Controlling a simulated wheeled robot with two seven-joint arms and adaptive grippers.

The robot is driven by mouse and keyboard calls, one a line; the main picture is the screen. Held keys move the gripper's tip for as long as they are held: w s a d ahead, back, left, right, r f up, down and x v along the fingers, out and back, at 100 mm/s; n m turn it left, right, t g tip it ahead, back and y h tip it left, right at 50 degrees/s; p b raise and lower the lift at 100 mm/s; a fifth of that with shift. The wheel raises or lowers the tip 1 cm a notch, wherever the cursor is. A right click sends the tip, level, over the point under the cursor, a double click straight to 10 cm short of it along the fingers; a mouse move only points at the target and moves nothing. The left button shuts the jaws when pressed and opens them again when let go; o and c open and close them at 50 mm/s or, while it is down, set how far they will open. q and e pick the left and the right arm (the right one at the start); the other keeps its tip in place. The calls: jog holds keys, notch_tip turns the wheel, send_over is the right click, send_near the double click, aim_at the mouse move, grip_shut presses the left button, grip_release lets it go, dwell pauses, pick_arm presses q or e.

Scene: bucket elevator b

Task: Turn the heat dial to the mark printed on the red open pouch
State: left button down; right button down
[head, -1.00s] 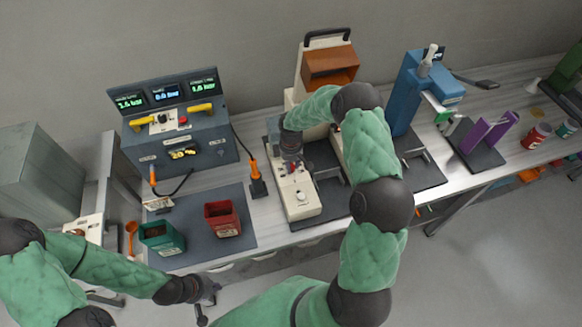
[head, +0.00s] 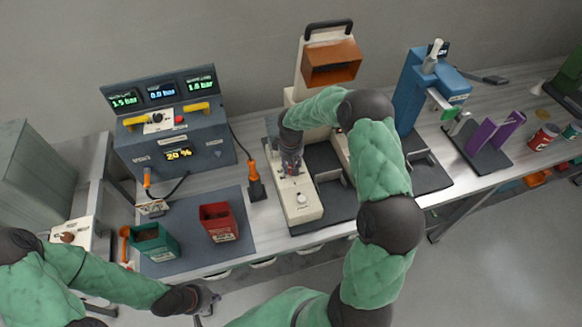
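The red open pouch (head: 228,230) stands on the dark mat, its printed mark too small to read. A cream sealing machine (head: 306,212) with an orange-brown hopper stands to its right. A round white knob (head: 302,198) shows on its front deck; I cannot tell whether it is the heat dial. My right gripper (head: 291,170) points down at the deck behind this knob, with something small and red at its fingertips. Whether it is shut on anything is unclear. My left gripper (head: 208,302) hangs empty and open in front of the bench edge.
A green open pouch (head: 160,250) stands left of the red one. A dark control box (head: 205,152) with displays and yellow handles is behind. An orange-handled tool (head: 254,178) stands beside the mat. A blue press (head: 412,88) and purple stand (head: 482,136) are at right.

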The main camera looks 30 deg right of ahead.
dwell(0.3)
jog(key=c, duration=0.9)
grip_release()
jog(key=shift+c, duration=0.2)
notch_tip(320, 180, up, 12)
jog(key=shift+f, duration=0.1)
